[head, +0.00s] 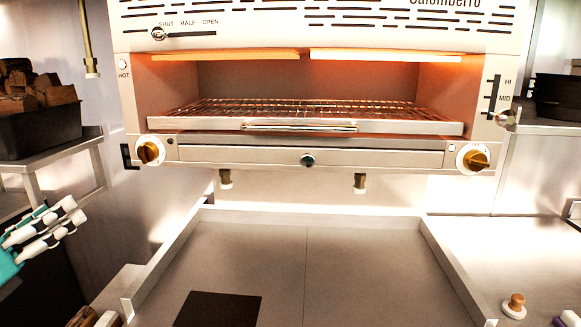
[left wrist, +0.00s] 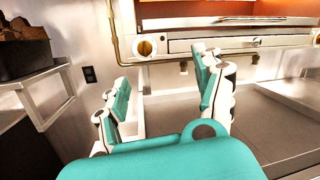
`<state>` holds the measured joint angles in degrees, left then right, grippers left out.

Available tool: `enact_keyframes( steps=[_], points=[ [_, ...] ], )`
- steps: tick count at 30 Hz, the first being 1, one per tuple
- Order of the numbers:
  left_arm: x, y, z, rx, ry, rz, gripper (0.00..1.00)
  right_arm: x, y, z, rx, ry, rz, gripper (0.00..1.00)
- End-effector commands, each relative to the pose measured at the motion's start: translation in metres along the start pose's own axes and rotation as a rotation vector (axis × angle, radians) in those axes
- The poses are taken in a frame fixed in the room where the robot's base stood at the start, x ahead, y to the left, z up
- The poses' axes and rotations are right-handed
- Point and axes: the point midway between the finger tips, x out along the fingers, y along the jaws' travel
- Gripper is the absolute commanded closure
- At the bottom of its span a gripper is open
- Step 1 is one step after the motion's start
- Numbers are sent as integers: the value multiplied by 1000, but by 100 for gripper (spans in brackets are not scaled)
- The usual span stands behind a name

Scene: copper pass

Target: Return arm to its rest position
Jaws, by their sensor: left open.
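My left gripper (head: 74,211) is at the left edge of the head view, in front of the grey wall and below the left shelf. Its white and teal fingers are apart, with nothing between them. In the left wrist view the left gripper (left wrist: 160,88) shows two spread teal-padded fingers with wall and counter behind the gap. It touches nothing that I can see.
A steel grill (head: 310,157) with a glowing rack hangs ahead. Below it is a mostly bare, rimmed counter (head: 350,265) with a dark square (head: 217,310). A left shelf (head: 70,150) holds a black bin (head: 40,132) of brown chunks. A wooden-knobbed item (head: 515,305) stands right.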

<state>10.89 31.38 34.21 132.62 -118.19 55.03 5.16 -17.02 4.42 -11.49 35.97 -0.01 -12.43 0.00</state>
Motion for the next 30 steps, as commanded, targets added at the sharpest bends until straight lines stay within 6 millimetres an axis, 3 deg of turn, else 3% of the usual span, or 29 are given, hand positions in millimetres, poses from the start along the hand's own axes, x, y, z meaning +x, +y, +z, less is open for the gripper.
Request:
enact_keyframes(
  steps=[8,15,17,20,23,24,27,30],
  points=[
    [2,-42,-4,-165,-108,-173,31,0,4,2,-2,-5,5,60],
    [-10,-75,2,-513,-296,-342,31,0,4,9,-2,-17,5,60],
    [-16,-75,2,-653,-362,-365,31,0,4,10,-2,-19,4,60],
    [-28,-58,-5,-968,-495,-347,31,0,4,11,-2,-20,4,60],
    [-40,-18,-41,-1356,-635,-202,31,0,4,10,-1,-19,4,60],
    [-45,-1,-67,-1508,-681,-105,31,0,4,10,-1,-19,4,60],
    [-60,27,-135,-1798,-749,161,31,0,4,10,-1,-19,4,60],
    [-80,34,-209,-2005,-766,455,31,0,3,10,-1,-18,4,60]
  ],
)
